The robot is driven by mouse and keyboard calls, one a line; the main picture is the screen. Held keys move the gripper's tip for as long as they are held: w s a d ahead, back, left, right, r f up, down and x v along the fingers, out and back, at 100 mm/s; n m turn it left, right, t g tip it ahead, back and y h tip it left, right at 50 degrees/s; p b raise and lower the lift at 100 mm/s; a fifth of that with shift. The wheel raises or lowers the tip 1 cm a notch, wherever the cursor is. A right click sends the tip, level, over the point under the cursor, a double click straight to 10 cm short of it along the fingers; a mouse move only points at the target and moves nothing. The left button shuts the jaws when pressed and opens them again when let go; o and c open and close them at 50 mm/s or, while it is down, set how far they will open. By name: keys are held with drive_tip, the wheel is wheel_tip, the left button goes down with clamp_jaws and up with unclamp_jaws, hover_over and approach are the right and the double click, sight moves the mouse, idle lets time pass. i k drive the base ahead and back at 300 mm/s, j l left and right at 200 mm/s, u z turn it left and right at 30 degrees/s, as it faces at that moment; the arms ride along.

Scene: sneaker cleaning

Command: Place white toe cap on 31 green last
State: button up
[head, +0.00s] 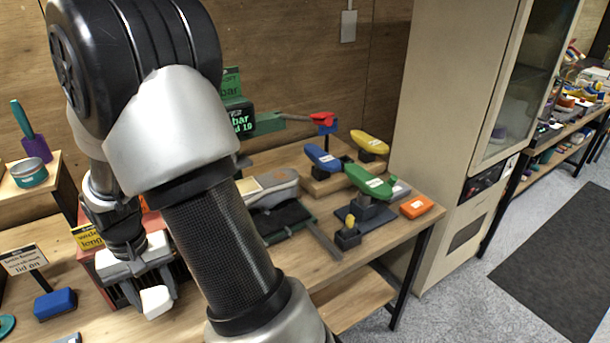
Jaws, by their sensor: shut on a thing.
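My gripper (151,289) is at the lower left, over the left part of the bench. It is shut on a small white block-like piece, the white toe cap (157,302), which shows between the fingertips and hangs below them. The green last (366,180) sits on a dark stand toward the right end of the bench, with a white label on it that is too small to read. My gripper is far to the left of the green last, with my arm between them in the picture.
A blue last (321,157) and a yellow last (370,142) stand behind the green last. A grey shoe (274,187) lies left of it, an orange box (416,207) right. A small dark stand with a yellow top (348,236) is in front. A beige cabinet (440,110) borders the bench's right.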

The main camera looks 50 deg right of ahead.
sight(367, 177)
drive_tip(key=k+l+z, duration=0.1)
drive_tip(key=l, duration=0.2)
drive_tip(key=k+l+z, duration=0.1)
drive_tip(key=l, duration=0.25)
drive_tip(key=k+l+z, duration=0.1)
drive_tip(key=l, duration=0.2)
drive_tip(key=k+l+z, duration=0.1)
drive_tip(key=l, duration=0.25)
drive_tip(key=k, duration=0.05)
